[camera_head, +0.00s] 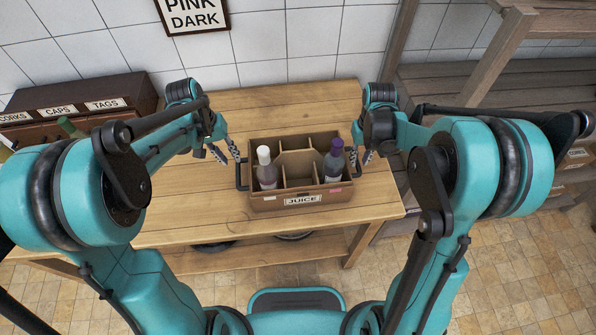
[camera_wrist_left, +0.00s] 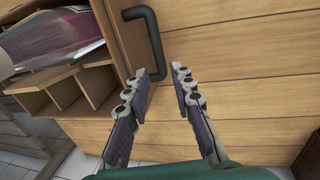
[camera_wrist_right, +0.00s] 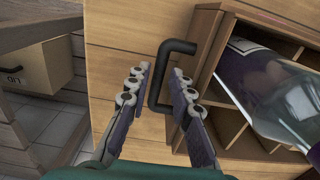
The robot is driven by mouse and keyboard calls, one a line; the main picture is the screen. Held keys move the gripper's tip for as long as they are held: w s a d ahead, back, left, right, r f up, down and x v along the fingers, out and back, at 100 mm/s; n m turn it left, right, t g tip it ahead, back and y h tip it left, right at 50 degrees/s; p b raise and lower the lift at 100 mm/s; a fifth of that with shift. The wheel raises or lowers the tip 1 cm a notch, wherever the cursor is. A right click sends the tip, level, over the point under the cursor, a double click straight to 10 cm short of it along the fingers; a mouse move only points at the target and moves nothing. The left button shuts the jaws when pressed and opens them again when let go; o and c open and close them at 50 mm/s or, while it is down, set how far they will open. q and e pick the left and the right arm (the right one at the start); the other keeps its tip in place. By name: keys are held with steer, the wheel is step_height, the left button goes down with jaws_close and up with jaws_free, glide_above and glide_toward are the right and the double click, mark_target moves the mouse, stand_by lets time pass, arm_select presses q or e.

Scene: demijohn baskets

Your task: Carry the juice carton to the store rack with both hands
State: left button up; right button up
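The juice carton (camera_head: 265,201) is a brown divided crate labelled JUICE, standing on the wooden table. A white-capped bottle (camera_head: 266,170) is in its left part and a purple-capped bottle (camera_head: 333,162) in its right part. Black handles stick out at both ends. My left gripper (camera_head: 227,152) is open at the left handle (camera_wrist_left: 152,35); in the left wrist view the handle's end reaches between the fingertips (camera_wrist_left: 160,75), nearer one finger. My right gripper (camera_head: 360,157) is open at the right handle (camera_wrist_right: 156,85); in the right wrist view the bar lies between the fingertips (camera_wrist_right: 160,75). Neither grips it.
A wooden rack (camera_head: 450,77) with shelves stands at the right, past a gap of tiled floor (camera_head: 500,270). A dark drawer cabinet (camera_head: 85,94) labelled CORKS, CAPS and TAGS stands at the left. The table (camera_head: 180,220) is bare around the carton.

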mark_target(237, 168)
arm_select(q)
steer(key=shift+s, duration=0.1)
